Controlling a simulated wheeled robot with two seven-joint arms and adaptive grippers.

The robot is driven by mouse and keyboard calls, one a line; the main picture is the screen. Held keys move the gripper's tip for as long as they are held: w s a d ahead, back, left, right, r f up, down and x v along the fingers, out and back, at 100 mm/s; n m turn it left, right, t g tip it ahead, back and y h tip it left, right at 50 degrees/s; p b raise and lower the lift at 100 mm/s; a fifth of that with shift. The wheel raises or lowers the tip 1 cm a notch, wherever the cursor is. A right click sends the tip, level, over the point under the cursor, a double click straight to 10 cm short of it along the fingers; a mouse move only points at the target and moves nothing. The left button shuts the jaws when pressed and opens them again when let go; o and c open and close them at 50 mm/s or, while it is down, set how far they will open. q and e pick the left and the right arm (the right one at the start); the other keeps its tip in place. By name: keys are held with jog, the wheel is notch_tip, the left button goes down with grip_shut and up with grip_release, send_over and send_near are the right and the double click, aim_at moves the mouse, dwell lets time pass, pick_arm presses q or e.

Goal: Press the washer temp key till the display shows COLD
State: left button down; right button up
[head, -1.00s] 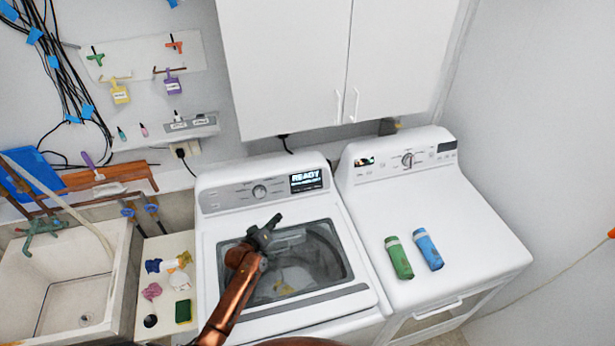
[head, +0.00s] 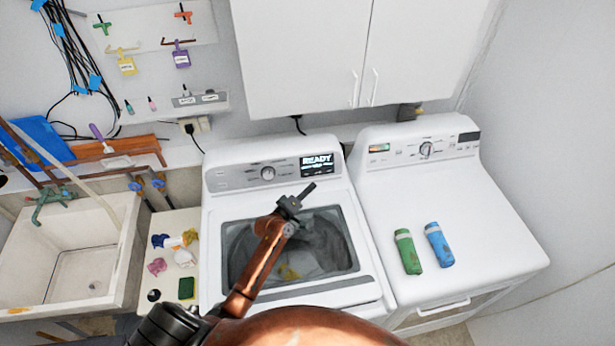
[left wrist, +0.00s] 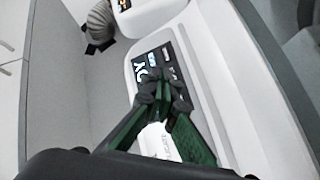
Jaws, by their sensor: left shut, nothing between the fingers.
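The washer (head: 290,215) is white with a glass lid and stands left of the dryer. Its grey control panel (head: 232,175) has a round knob (head: 268,173) and a dark display (head: 318,164) that reads READY, with smaller unreadable text below. The temp key cannot be made out. My left gripper (head: 309,190) is shut and empty, above the lid and below the display, apart from the panel. In the left wrist view the shut fingertips (left wrist: 163,75) overlap the display (left wrist: 152,65), which appears turned.
The dryer (head: 480,210) stands to the right with a green bottle (head: 408,252) and a blue bottle (head: 439,245) on top. White cabinets (head: 305,60) hang above the washer. A sink (head: 85,250) and a small stand (head: 175,235) with sponges are on the left.

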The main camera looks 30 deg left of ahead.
aim_at(307, 174)
pick_arm(q)
jog(key=w+a+f+b, duration=0.1)
jog(key=w+b, duration=0.1)
jog(key=w+a+f+b, duration=0.1)
jog(key=w+a+b, duration=0.1)
jog(key=shift+w+a+f+b, duration=0.1)
jog(key=shift+a+f+b, duration=0.1)
jog(key=shift+b, duration=0.2)
jog(key=shift+w+a+f+b, duration=0.1)
jog(key=shift+w+a+b, duration=0.25)
jog(key=shift+w+b, duration=0.15)
dwell(0.7)
jog(key=shift+w+a, duration=0.1)
jog(key=shift+w, duration=0.05)
jog(key=shift+w+a+f+b, duration=0.1)
jog(key=shift+w+a+b, duration=0.1)
jog(key=shift+b, duration=0.1)
